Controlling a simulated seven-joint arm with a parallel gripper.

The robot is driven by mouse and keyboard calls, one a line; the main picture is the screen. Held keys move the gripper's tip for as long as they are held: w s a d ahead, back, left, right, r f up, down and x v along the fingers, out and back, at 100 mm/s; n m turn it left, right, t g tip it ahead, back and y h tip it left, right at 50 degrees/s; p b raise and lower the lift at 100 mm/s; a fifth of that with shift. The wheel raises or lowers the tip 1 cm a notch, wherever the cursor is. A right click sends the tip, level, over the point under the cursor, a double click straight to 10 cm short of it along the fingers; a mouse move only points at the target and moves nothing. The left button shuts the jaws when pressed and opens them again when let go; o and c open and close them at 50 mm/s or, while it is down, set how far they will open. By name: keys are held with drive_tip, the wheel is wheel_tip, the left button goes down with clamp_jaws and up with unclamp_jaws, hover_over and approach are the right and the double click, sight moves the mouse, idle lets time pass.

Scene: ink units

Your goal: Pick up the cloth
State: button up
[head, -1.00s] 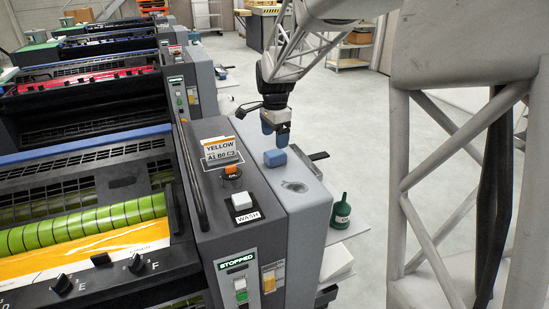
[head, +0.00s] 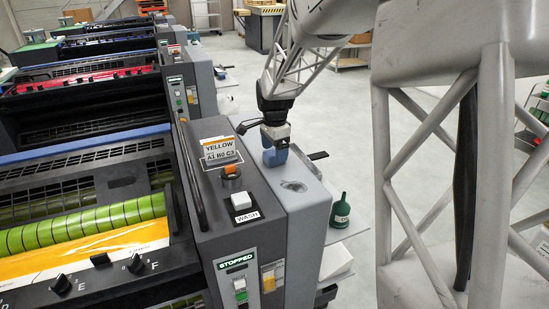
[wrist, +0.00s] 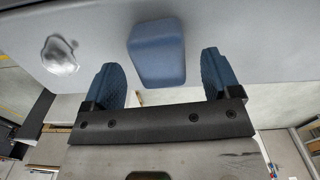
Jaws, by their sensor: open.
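The cloth (wrist: 156,52) is a folded blue block lying on the grey cabinet top. In the wrist view it sits between and just beyond the fingertips, with space on both sides. My gripper (wrist: 160,72) is open with blue finger pads and holds nothing. In the head view my gripper (head: 275,145) is low over the cabinet top at the cloth's spot. There the blue fingers and the cloth overlap, and I cannot tell them clearly apart.
A shiny patch (head: 294,186) marks the cabinet top nearer the camera. A white WASH button (head: 241,199), an orange-topped knob (head: 231,172) and a YELLOW card (head: 219,148) stand to the left. A green bottle (head: 341,210) stands lower on the right.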

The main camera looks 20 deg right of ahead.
drive_tip(key=shift+f, duration=1.15)
drive_tip(key=shift+c, duration=0.2)
drive_tip(key=c, duration=1)
